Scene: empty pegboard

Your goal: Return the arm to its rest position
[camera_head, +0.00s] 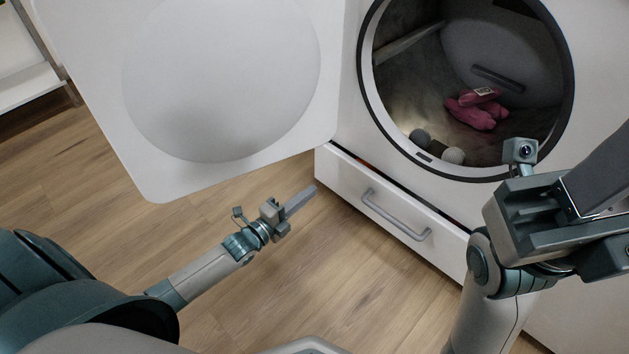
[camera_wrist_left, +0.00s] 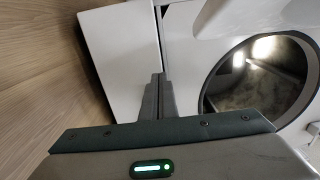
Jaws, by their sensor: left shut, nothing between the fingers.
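My left arm comes in from the lower left in the head view. Its grey gripper (camera_head: 308,193) is shut and empty, held over the wood floor in front of the partly open drawer and below the open round-windowed door. In the left wrist view the two fingers of the left gripper (camera_wrist_left: 157,80) lie together with nothing between them. My right arm rises at the right edge of the head view in front of the machine. Its gripper (camera_head: 600,180) is partly cut off, and I cannot tell its finger state.
The white machine's door (camera_head: 85,75) stands wide open at upper left. Its drum (camera_head: 405,75) holds pink items (camera_head: 478,112) and grey balls (camera_head: 453,155). The drawer (camera_head: 350,180) below is pulled out slightly. A white shelf (camera_head: 30,85) stands far left. The floor (camera_head: 330,290) is clear.

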